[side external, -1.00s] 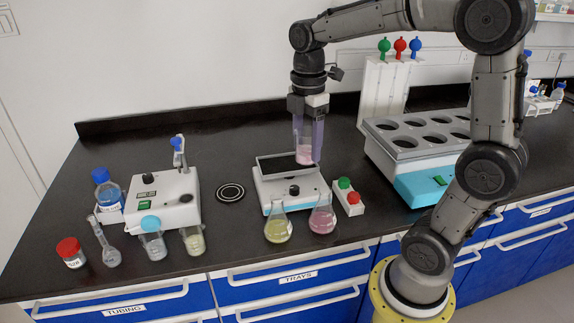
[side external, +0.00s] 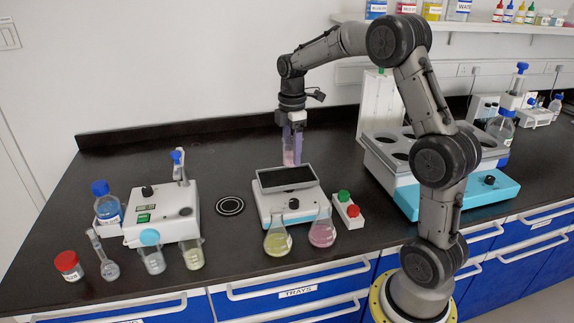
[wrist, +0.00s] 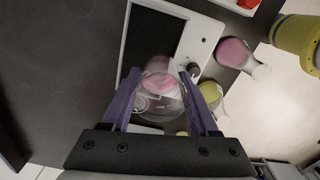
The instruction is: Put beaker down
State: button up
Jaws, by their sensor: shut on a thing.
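A clear beaker (side external: 291,154) with pink liquid hangs upright in my gripper (side external: 293,142). My gripper's purple fingers are shut on it. It also shows in the wrist view (wrist: 160,92) between the fingertips. In the side view, the beaker is at the back edge of a white balance-like device (side external: 289,207) with a dark flat top plate (side external: 287,178). I cannot tell whether the beaker's base is above the plate or behind it, nor whether it touches anything.
A yellow flask (side external: 277,241) and a pink flask (side external: 322,232) stand in front of the device. A red-and-green button box (side external: 347,210) is at its right. A black ring pad (side external: 230,205) lies left. A blue-and-white unit with round wells (side external: 400,205) stands right.

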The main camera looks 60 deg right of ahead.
aim_at(288, 154)
jog(key=shift+w+d+f, duration=0.25)
jog(key=shift+w+f, duration=0.2)
jog(key=shift+f, duration=0.15)
jog(key=shift+w+d+f, duration=0.2)
jog(key=shift+w+f, duration=0.25)
jog(key=shift+f, duration=0.15)
jog(key=shift+w+f, duration=0.15)
jog(key=shift+f, duration=1.55)
jog(key=o, duration=1.4)
jog(key=shift+f, duration=0.15)
